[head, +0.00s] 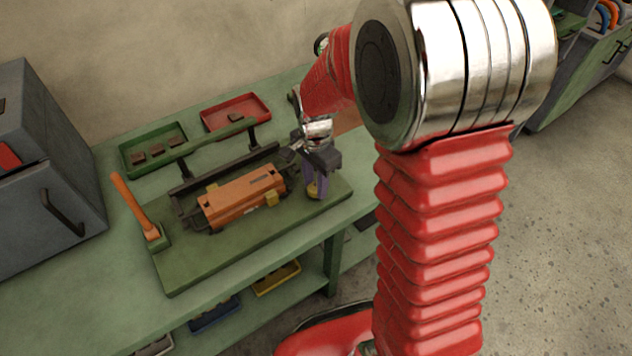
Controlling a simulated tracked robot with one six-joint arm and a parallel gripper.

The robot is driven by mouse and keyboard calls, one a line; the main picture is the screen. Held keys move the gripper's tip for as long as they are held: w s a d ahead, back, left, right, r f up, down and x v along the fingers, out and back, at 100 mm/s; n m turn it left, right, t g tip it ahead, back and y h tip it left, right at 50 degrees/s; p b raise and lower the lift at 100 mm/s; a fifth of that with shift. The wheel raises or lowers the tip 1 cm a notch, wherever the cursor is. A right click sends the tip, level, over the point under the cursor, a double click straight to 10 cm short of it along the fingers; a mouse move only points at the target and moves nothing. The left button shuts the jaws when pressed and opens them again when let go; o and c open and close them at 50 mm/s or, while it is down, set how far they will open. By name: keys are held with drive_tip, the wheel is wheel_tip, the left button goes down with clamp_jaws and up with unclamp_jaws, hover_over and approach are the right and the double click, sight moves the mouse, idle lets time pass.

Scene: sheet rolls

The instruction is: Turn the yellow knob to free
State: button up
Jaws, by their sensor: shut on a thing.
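The yellow knob (313,191) sits at the right end of the green base board, beside the orange roller machine (241,196). My gripper (315,185) points down over it, with its purple fingers shut on the knob. The fingers hide most of the knob, so I cannot tell which way it is turned. Any marking for free is too small or hidden to read.
The green base board (190,272) lies on the green workbench (222,300). An orange-handled lever (132,202) stands at its left. A green tray (130,155) with small pieces and a red tray (235,112) lie behind. A grey cabinet (40,130) stands left.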

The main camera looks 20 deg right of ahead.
drive_tip(key=n, duration=0.4)
drive_tip(key=shift+w, duration=0.1)
drive_tip(key=n, duration=0.4)
drive_tip(key=shift+r+n, duration=0.1)
drive_tip(key=shift+n, duration=0.2)
drive_tip(key=n, duration=0.4)
drive_tip(key=shift+n, duration=2.1)
drive_tip(key=o, duration=1)
drive_tip(key=shift+o, duration=0.2)
